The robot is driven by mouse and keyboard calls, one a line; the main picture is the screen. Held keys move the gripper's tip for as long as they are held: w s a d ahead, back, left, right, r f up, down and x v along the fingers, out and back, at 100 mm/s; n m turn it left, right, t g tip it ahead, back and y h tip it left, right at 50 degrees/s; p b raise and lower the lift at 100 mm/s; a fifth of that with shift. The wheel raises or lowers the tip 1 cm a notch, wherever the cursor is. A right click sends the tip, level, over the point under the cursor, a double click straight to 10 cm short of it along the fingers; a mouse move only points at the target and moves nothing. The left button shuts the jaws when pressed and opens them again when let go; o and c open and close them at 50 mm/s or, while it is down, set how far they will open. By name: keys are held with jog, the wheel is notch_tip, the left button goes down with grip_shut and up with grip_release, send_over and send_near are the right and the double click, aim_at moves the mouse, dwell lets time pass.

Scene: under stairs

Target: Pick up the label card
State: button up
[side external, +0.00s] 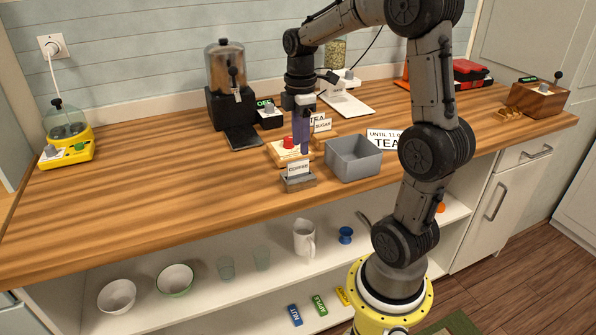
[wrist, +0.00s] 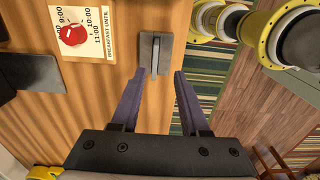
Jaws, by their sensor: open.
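A small white label card reading COFFEE (side external: 298,168) stands upright in a grey holder (side external: 298,184) near the counter's front edge. In the wrist view the holder (wrist: 163,43) shows from above, with a thin upright piece along its middle; the card's face cannot be read there. My gripper (side external: 299,150) is open and points down, with its purple fingers just behind and above the card in the side view. In the wrist view my gripper (wrist: 160,74) has its fingertips apart, one to each side of the holder's near end.
A grey bin (side external: 353,158) stands close on the right. The counter's left (side external: 140,200) is clear.

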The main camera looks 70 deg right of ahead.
aim_at(298, 161)
jog(key=shift+w+d+f, duration=0.1)
jog(key=shift+w+f, duration=0.1)
jog(key=shift+f, duration=1.7)
jog(key=shift+w+d+f, duration=0.1)
jog(key=shift+w+f, duration=0.1)
jog(key=shift+f, duration=1.65)
grip_shut()
